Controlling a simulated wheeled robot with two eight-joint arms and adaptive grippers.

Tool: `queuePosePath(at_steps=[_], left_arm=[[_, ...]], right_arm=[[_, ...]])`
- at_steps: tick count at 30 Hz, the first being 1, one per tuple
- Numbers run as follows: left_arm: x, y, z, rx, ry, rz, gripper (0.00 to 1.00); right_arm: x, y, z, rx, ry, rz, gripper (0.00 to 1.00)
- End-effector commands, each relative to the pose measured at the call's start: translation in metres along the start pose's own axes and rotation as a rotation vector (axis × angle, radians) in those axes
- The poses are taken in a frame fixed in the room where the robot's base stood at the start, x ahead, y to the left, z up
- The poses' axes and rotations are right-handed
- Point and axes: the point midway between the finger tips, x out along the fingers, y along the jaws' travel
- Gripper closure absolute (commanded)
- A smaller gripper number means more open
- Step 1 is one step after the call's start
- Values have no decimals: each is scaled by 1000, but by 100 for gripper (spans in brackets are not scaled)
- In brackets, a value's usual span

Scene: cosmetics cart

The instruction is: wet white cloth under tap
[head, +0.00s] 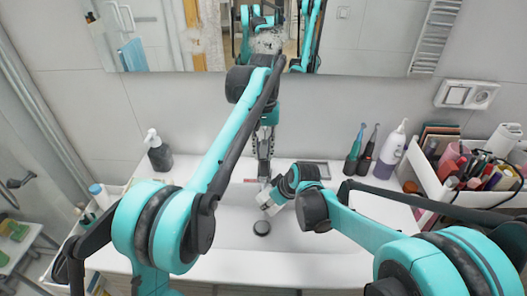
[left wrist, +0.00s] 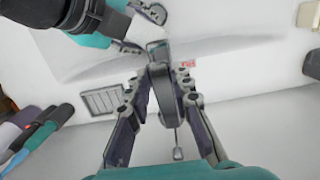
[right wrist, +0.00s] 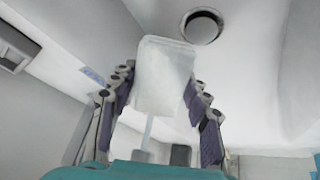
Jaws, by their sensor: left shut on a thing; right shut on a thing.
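The white cloth (right wrist: 163,75) is a pale folded block between the fingers of my right gripper (right wrist: 160,92), which is shut on it. In the head view my right gripper (head: 272,198) holds it low over the sink, near the tap. A pale narrow strip shows below the cloth in the right wrist view; I cannot tell whether it is water. The grey tap (left wrist: 163,92) stands between the fingers of my left gripper (left wrist: 160,85), which is shut on it from above. In the head view my left gripper (head: 264,150) hides most of the tap.
The white sink (head: 232,222) has a dark round drain (head: 262,227). A soap bottle (head: 159,152) stands at the left. Electric toothbrushes (head: 361,152) and a white-purple bottle (head: 391,152) stand at the back right. A cosmetics box (head: 430,185) is at the right. A mirror hangs behind.

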Motion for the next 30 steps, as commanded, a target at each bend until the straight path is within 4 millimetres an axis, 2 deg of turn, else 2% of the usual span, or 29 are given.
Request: queuePosePath(at_steps=[2, 3, 4, 5, 16, 24, 30], left_arm=[[0, 0, 0, 1, 1, 1, 100], [0, 0, 0, 1, 1, 1, 68], [0, 0, 0, 1, 1, 1, 60], [0, 0, 0, 1, 1, 1, 57], [-5, 0, 0, 0, 1, 0, 57], [-47, 1, -1, 1, 1, 0, 57], [-68, 1, -2, 1, 0, -1, 57]], right_arm=[[0, 0, 0, 0, 0, 0, 76], [0, 0, 0, 0, 0, 0, 76], [0, 0, 0, 0, 0, 0, 76], [0, 0, 0, 0, 0, 0, 76], [0, 0, 0, 0, 0, 0, 76], [0, 0, 0, 0, 0, 0, 76], [0, 0, 0, 0, 0, 0, 76]])
